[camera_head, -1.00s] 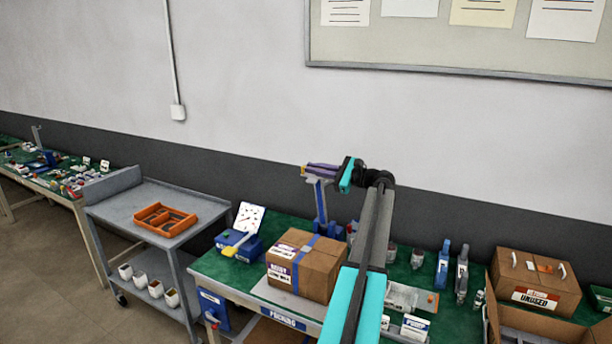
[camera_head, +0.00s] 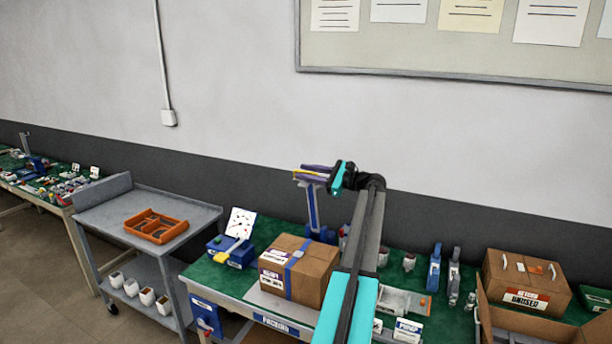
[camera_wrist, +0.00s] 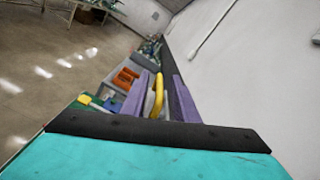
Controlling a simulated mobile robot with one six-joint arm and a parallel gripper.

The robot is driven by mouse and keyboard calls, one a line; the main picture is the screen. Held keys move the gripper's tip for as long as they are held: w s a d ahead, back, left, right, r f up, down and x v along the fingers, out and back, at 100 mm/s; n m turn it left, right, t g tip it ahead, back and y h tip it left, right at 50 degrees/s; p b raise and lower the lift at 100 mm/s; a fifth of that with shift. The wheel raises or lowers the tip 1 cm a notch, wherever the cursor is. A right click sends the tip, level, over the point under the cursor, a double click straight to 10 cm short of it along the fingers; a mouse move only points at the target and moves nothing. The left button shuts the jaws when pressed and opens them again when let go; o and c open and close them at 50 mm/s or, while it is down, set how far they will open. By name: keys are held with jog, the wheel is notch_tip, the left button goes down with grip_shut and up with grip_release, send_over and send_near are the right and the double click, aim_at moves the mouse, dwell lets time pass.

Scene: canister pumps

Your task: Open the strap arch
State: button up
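The strap arch seems to be the upright blue post (camera_head: 312,208) behind the taped cardboard box (camera_head: 318,284) on the packing bench. A yellow bar (camera_head: 307,173) shows near its top, and it also appears in the wrist view (camera_wrist: 157,96). My gripper (camera_head: 312,169) reaches leftward at the height of the post's top. In the wrist view its two purple fingers (camera_wrist: 160,85) stand apart, with the yellow bar between them. Gaps show beside the bar, so the fingers look open around it. The far end of the bar and any contact are hard to make out.
A blue device with a yellow lever (camera_head: 240,243) stands left of the box. A grey cart (camera_head: 95,218) with an orange tray (camera_head: 156,226) is further left. The wall is close behind the post.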

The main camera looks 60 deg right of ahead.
jog(key=s+b, duration=0.5)
jog(key=s, duration=0.8)
jog(key=shift+s, duration=0.4)
